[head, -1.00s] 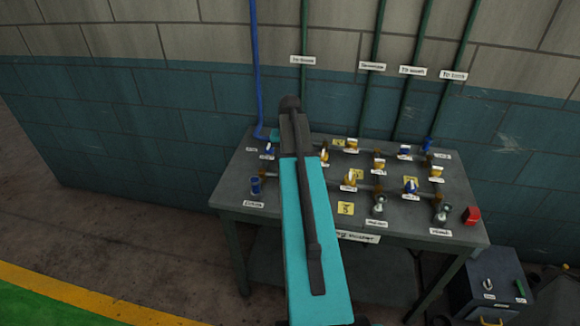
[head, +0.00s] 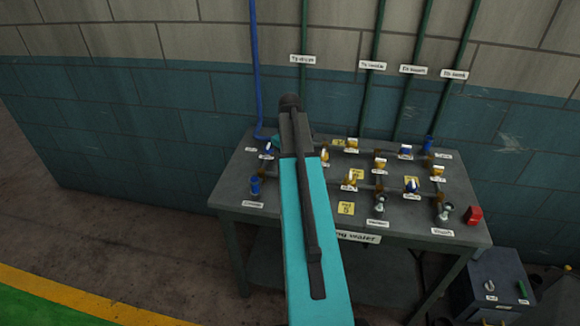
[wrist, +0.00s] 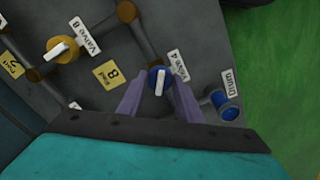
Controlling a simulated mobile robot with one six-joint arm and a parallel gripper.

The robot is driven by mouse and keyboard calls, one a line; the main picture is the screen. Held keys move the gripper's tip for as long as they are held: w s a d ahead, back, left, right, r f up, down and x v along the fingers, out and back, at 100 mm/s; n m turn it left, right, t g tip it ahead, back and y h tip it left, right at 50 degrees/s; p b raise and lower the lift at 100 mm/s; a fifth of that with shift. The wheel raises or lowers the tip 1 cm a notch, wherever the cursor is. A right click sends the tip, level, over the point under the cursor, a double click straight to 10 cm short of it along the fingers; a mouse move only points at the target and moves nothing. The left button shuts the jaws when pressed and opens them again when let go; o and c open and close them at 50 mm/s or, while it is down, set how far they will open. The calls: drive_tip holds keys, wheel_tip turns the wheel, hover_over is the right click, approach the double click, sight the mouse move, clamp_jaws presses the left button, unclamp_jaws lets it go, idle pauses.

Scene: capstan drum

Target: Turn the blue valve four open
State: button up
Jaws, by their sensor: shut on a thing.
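The blue valve four (wrist: 152,80) has a round blue body and a white bar handle, which points up and down in the wrist view. A "Valve 4" label lies just above and right of it. My gripper (wrist: 159,86) has its two purple-grey fingers on either side of the valve and is shut on it. In the head view a blue valve (head: 267,148) shows at the left of the bench, beside my arm. My arm covers the middle of the bench there, and my fingertips cannot be made out.
The grey bench (head: 228,190) carries pipes, several yellow and blue valves, labels and yellow number tags. A blue drum fitting (wrist: 226,106) sits close right of my fingers. A yellow valve (wrist: 62,50) is at the upper left. A red block (head: 473,215) is at the right edge.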

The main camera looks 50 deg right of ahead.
drive_tip(key=n, duration=0.7)
drive_tip(key=shift+b, duration=0.3)
idle(0.3)
drive_tip(key=o, duration=1)
drive_tip(key=shift+o, duration=0.2)
drive_tip(key=shift+r, duration=0.1)
wheel_tip(320, 180, up, 14)
drive_tip(key=b, duration=0.3)
drive_tip(key=shift+f, duration=0.2)
idle(0.5)
